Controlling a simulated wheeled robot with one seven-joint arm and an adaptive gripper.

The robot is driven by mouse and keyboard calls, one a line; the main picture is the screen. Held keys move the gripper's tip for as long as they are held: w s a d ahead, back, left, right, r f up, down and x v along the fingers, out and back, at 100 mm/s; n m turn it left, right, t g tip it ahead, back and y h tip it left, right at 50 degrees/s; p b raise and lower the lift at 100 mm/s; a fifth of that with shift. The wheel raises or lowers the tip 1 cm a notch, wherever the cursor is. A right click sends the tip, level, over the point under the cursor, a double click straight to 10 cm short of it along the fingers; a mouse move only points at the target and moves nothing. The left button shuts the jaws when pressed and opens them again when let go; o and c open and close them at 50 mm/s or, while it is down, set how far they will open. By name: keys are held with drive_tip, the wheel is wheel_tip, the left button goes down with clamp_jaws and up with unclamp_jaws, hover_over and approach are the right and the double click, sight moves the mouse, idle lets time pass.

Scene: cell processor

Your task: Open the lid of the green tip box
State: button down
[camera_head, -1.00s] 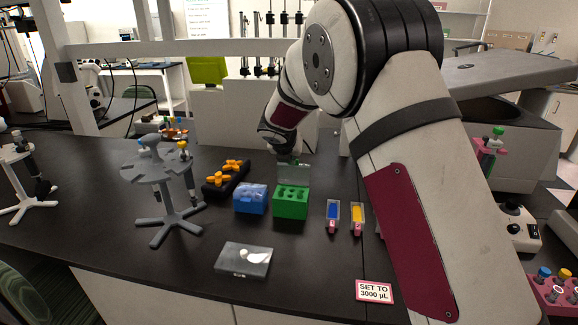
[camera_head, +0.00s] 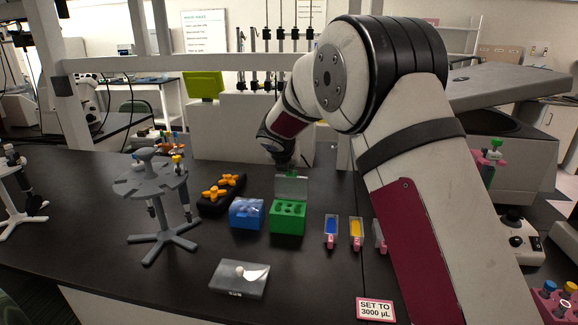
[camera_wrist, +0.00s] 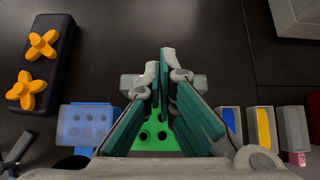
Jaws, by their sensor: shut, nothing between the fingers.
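The green tip box (camera_head: 287,222) stands on the black bench, right of the blue box. Its clear lid (camera_head: 291,187) stands up at the box's back edge, so the holes in the top show. The green box (camera_wrist: 156,141) also shows in the wrist view, partly hidden behind my fingers. My gripper (camera_head: 287,166) is just above and behind the raised lid; I cannot tell whether it touches it. In the wrist view my gripper (camera_wrist: 167,62) has its fingertips together, with nothing held between them.
A blue box (camera_head: 247,214) with its lid down stands close on the left. A black rack with orange knobs (camera_head: 221,194) is behind it. Blue (camera_head: 331,230) and yellow (camera_head: 356,232) troughs stand to the right. A pipette stand (camera_head: 150,187) is at left. The bench front is mostly clear.

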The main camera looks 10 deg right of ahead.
drive_tip(key=shift+r, duration=0.15)
drive_tip(key=shift+r+p, duration=0.3)
drive_tip(key=shift+r, duration=0.4)
drive_tip(key=v, duration=1.1)
drive_tip(key=s+d+r+m+g, duration=0.1)
drive_tip(key=s+d+r+m, duration=0.2)
drive_tip(key=s+m, duration=0.25)
drive_tip(key=s+d+r+m, duration=0.2)
drive_tip(key=s+d+m, duration=0.2)
drive_tip(key=s, duration=0.2)
drive_tip(key=s+d+f+m+g+y, duration=0.1)
drive_tip(key=s+f+m, duration=0.1)
drive_tip(key=s+m, duration=0.9)
drive_tip(key=s+d+f+m+g+y, duration=0.1)
drive_tip(key=s+d+f+m+y, duration=0.1)
drive_tip(key=s+m, duration=1)
drive_tip(key=s, duration=0.9)
drive_tip(key=shift+s+g, duration=0.3)
drive_tip(key=shift+g, duration=0.1)
drive_tip(key=shift+d, duration=0.1)
